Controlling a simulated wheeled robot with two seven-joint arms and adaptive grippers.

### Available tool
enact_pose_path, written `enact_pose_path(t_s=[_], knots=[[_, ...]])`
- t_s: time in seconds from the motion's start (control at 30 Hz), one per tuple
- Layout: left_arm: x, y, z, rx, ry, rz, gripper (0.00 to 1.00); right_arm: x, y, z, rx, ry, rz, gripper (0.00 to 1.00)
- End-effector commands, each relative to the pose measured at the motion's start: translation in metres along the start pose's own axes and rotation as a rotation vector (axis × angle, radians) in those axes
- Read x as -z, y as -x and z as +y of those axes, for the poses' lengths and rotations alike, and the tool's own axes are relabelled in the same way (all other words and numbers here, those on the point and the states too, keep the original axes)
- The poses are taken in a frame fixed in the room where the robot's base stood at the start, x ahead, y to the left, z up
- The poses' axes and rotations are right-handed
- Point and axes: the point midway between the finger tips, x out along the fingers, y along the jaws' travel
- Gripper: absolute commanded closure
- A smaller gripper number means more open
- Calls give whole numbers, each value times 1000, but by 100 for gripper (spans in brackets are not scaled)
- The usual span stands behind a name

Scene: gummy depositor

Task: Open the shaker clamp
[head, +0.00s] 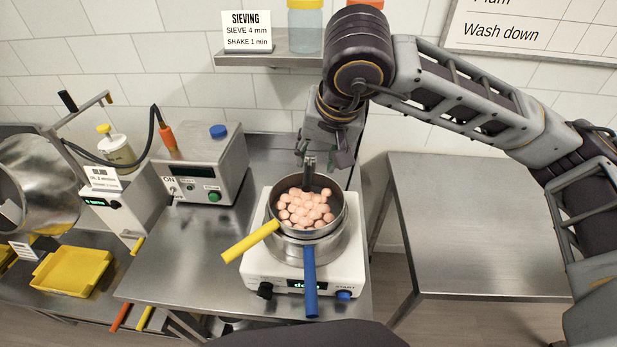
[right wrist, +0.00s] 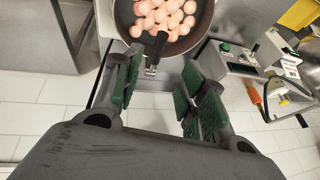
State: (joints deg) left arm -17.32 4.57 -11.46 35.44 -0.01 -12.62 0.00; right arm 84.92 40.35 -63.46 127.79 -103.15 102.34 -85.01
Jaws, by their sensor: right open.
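The shaker (head: 262,262) is a white box with a lit green display, standing on the steel bench. On it sits a round steel sieve (head: 335,222) full of pale pink balls (head: 305,208), with a yellow and a blue handle. The black clamp (head: 308,178) stands at the sieve's back rim and reaches over it; it also shows in the right wrist view (right wrist: 156,46), with a small metal part at its foot. My right gripper (head: 325,155) is open behind and above the clamp. In the right wrist view its green-padded fingers (right wrist: 160,78) stand apart, empty, with the clamp beyond the gap.
A grey control box (head: 205,165) stands left of the shaker. A steel drum (head: 40,190) and a yellow tray (head: 72,270) are farther left. A shelf (head: 265,60) with a jar is above. A bare steel table (head: 470,220) is at the right.

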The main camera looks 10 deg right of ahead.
Motion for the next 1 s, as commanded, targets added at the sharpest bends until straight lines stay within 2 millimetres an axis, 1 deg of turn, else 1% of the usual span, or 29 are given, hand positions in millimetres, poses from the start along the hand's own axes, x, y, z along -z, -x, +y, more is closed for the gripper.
enact_pose_path(t_s=[0.17, 0.8, 1.0], knots=[[1, 4, 0, 0, 0, 1, 45, 0, -17, 1, -3, 0, -4, 58], [6, 21, -1, 0, 0, 5, 45, 0, -100, 1, -3, -1, -3, 58], [6, 26, -1, 1, 0, 5, 45, 0, -120, 0, -2, 0, -3, 58]])
